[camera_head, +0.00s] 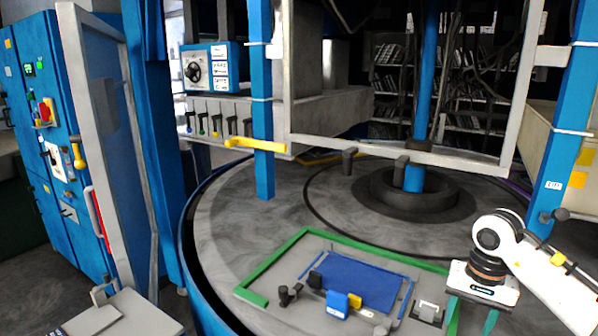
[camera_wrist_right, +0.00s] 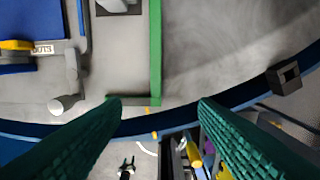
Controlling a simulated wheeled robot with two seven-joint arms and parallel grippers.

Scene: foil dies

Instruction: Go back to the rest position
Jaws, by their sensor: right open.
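My right gripper (camera_head: 469,318) points down at the right front of the round grey table (camera_head: 240,230), just past the right end of a green-edged work area (camera_head: 275,262). In the right wrist view my right gripper (camera_wrist_right: 157,104) has its two green fingers wide apart with nothing between them. Below the fingers are the green edge (camera_wrist_right: 155,50) and the dark blue rim (camera_wrist_right: 135,126) of the table. Its height above the table is hard to tell. My left gripper is not in view.
Inside the green edging lie a blue plate (camera_head: 362,281), a blue block (camera_head: 337,303) with a yellow part (camera_head: 355,300), and a black clamp (camera_head: 289,294). A blue post (camera_head: 262,120) and blue cabinets (camera_head: 50,130) stand left.

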